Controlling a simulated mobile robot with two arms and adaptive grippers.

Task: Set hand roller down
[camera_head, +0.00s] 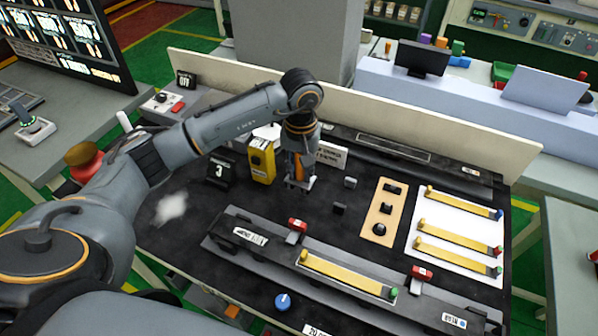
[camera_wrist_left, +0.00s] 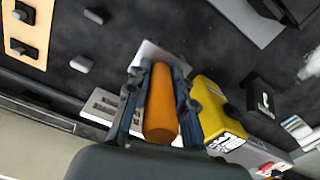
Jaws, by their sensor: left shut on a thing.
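My left gripper (camera_head: 299,180) reaches down over the back middle of the dark worktable (camera_head: 190,235). It is shut on the hand roller, whose orange handle (camera_head: 292,163) shows between the fingers. In the left wrist view, the orange handle (camera_wrist_left: 161,112) lies between the two fingers of my left gripper (camera_wrist_left: 162,84). A pale grey flat piece (camera_wrist_left: 150,50) shows past the fingertips; I cannot tell whether it belongs to the roller or whether the roller touches the table. My right gripper is in neither view.
A yellow box (camera_head: 262,162) stands just left of the gripper, beside a black "3" sign (camera_head: 219,171). Small grey blocks (camera_head: 350,182) lie to the right.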

